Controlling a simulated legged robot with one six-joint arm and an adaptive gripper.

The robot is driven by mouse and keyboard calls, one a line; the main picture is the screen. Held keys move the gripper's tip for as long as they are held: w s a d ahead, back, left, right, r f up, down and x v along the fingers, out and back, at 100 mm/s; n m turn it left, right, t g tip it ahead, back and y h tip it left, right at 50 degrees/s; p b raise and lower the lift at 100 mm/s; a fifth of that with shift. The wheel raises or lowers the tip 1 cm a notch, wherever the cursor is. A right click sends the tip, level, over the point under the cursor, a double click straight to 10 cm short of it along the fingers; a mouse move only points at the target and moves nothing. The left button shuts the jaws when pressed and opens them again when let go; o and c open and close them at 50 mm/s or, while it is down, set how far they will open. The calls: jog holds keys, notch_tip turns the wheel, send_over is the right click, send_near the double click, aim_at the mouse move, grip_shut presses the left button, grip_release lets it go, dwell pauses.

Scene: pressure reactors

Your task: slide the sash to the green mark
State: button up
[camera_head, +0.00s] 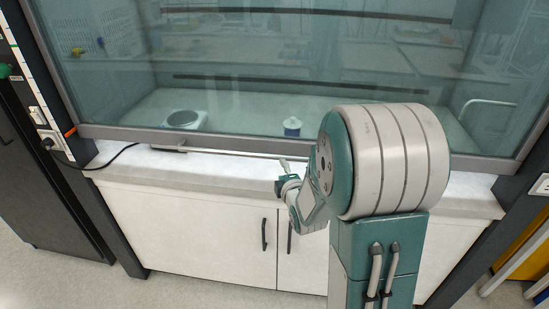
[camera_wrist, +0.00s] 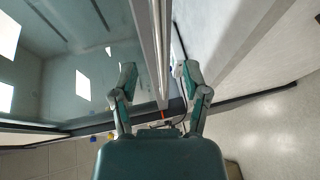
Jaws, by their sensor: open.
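The glass sash (camera_head: 250,75) of the fume hood is low, its grey bottom rail near the worktop. A long metal handle bar (camera_head: 230,154) runs along that rail; it also shows in the wrist view (camera_wrist: 158,45). My gripper (camera_head: 287,172) is in front of the bar, near its right part. In the wrist view my gripper (camera_wrist: 160,76) has its two fingers spread, with the bar running between them; I cannot tell whether they touch it. An orange pointer (camera_head: 71,132) is at the sash's lower left corner. A pale strip with greenish marking (camera_head: 17,50) runs up the left post.
Behind the glass stand a white round-topped device (camera_head: 184,120) and a small blue-and-white container (camera_head: 292,126). A black cable (camera_head: 108,162) lies over the worktop's left end. White cupboard doors (camera_head: 190,225) with dark handles are below. A dark cabinet (camera_head: 45,190) stands left.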

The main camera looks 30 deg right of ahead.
aim_at(276, 157)
jog(key=shift+x, duration=4.45)
jog(key=shift+d, duration=0.15)
grip_shut()
